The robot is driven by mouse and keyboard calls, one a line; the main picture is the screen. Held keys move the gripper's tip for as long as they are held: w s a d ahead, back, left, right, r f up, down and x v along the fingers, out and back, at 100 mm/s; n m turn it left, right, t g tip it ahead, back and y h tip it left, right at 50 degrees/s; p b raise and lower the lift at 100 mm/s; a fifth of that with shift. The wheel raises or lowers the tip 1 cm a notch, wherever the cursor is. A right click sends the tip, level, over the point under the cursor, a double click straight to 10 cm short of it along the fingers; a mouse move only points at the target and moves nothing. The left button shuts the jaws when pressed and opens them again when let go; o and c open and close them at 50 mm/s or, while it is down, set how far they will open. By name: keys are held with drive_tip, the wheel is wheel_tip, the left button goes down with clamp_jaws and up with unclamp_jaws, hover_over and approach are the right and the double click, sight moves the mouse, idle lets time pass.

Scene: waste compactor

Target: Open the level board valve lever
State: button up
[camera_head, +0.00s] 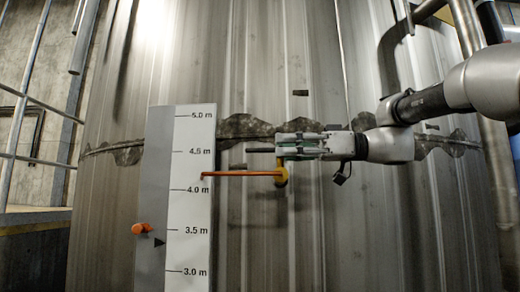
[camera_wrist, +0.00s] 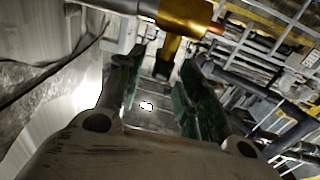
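The level board (camera_head: 190,240) is a tall pale panel with a metre scale, standing against the tank. An orange lever (camera_head: 238,173) runs level from near the 4.2 m mark to a yellow valve body (camera_head: 281,176). In the wrist view the brass-yellow valve body (camera_wrist: 186,14) shows at the top, with a small orange part (camera_wrist: 216,28) at its right end. My gripper (camera_head: 262,145) points left, just above the valve and lever in the head view. Its green-padded fingers (camera_wrist: 155,78) are apart, and nothing shows clamped between them. The depth gap to the lever cannot be told.
A large ribbed metal tank (camera_head: 400,220) fills the background, with a jagged seam. Metal railings (camera_head: 30,100) stand at left, and pipes (camera_head: 498,170) at right.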

drive_tip(key=a, duration=0.6)
drive_tip(key=shift+w, duration=0.3)
clamp_jaws()
